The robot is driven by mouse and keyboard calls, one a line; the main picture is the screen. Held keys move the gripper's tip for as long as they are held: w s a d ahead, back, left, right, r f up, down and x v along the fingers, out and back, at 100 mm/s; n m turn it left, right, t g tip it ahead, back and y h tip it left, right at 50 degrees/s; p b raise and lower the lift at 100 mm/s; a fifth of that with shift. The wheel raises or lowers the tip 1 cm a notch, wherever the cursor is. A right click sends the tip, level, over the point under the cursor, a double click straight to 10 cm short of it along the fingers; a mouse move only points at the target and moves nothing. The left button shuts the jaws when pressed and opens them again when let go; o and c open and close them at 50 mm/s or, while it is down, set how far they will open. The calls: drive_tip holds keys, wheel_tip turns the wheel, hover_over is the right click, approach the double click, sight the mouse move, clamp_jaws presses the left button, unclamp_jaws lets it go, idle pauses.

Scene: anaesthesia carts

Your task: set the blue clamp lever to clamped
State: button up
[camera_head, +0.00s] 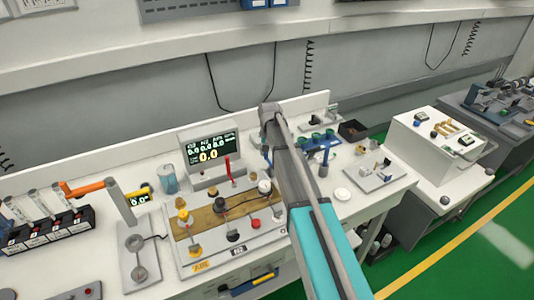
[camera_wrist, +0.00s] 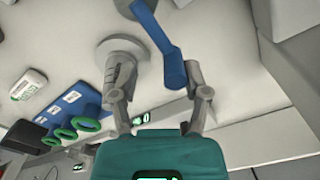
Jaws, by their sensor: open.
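The blue clamp lever (camera_wrist: 165,45) is a bent bar in the wrist view, running from the top edge down to a rounded end. A grey round-based fitting (camera_wrist: 122,47) is beside it. In the head view my arm hides the gripper.
A blue holder with green rings (camera_wrist: 75,115) and a small white device (camera_wrist: 29,85) lie left of the gripper in the wrist view. In the head view, a monitor (camera_head: 209,148) and a board with coloured knobs (camera_head: 222,218) stand left of my arm.

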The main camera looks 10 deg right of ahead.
drive_tip(key=d+m, duration=0.1)
drive_tip(key=m, duration=0.2)
drive_tip(key=d+m, duration=0.1)
drive_tip(key=m, duration=0.1)
drive_tip(key=shift+s+d, duration=0.35)
drive_tip(key=shift+r+m+p, duration=0.4)
wheel_tip(320, 180, up, 13)
drive_tip(key=p, duration=1.3)
drive_tip(key=s+f+n+b, duration=0.2)
drive_tip(key=s+f+b, duration=0.1)
drive_tip(key=s, duration=0.6)
drive_tip(key=s+f+n+b, duration=0.3)
drive_tip(key=s+f+b, duration=0.1)
drive_tip(key=s, duration=0.6)
drive_tip(key=s+f+n+b, duration=0.3)
drive_tip(key=s+f+b, duration=0.1)
drive_tip(key=s, duration=0.5)
drive_tip(key=shift+s+d+f, duration=0.1)
drive_tip(key=shift+s+f, duration=0.05)
drive_tip(key=shift+f, duration=0.1)
drive_tip(key=shift+s+f+n+b, duration=0.15)
drive_tip(key=shift+s+n+b, duration=0.2)
drive_tip(key=shift+s, duration=0.1)
